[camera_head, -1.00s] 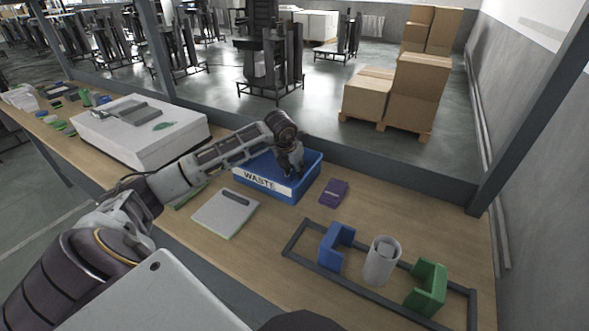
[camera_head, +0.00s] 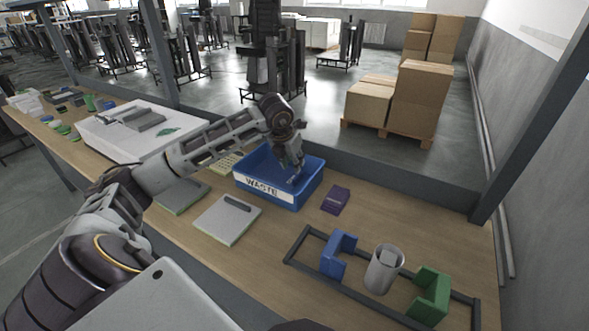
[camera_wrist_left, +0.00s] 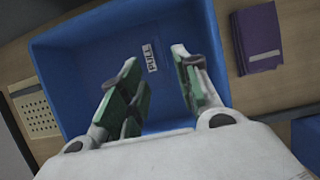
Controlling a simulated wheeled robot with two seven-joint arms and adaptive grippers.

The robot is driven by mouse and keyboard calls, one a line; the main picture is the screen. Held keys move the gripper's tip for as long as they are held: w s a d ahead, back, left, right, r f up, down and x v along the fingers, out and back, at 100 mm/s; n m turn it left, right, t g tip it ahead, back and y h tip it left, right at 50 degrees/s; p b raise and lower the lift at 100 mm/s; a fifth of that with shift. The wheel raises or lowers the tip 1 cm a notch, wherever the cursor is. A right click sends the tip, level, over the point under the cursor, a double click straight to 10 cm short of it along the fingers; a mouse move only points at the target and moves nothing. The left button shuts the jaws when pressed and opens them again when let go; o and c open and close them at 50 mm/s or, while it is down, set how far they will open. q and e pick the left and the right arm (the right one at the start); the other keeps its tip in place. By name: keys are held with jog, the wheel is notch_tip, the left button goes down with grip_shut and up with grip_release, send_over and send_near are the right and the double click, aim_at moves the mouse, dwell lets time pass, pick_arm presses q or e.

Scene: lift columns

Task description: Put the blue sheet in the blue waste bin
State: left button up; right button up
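The blue waste bin (camera_head: 304,194), with a white WASTE label on its front, stands on the table. My left gripper (camera_head: 297,165) reaches over the bin from above. In the left wrist view, its green-padded fingers (camera_wrist_left: 155,62) are apart with nothing between them, over the inside of the bin (camera_wrist_left: 70,65). A small white PULL label (camera_wrist_left: 150,57) shows on blue inside the bin, just beyond the fingertips. It seems to be on the blue sheet lying in the bin, but the sheet's edges blend with the blue bin. My right gripper is out of view.
A purple booklet (camera_head: 335,200) lies right of the bin. A grey tablet-like panel (camera_head: 227,219) lies in front of it. A frame (camera_head: 330,290) holding blue and green holders and a white cup (camera_head: 384,270) is at right. A white box (camera_head: 140,135) stands left.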

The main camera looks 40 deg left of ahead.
pick_arm(q)
jog(key=shift+v, duration=1.9)
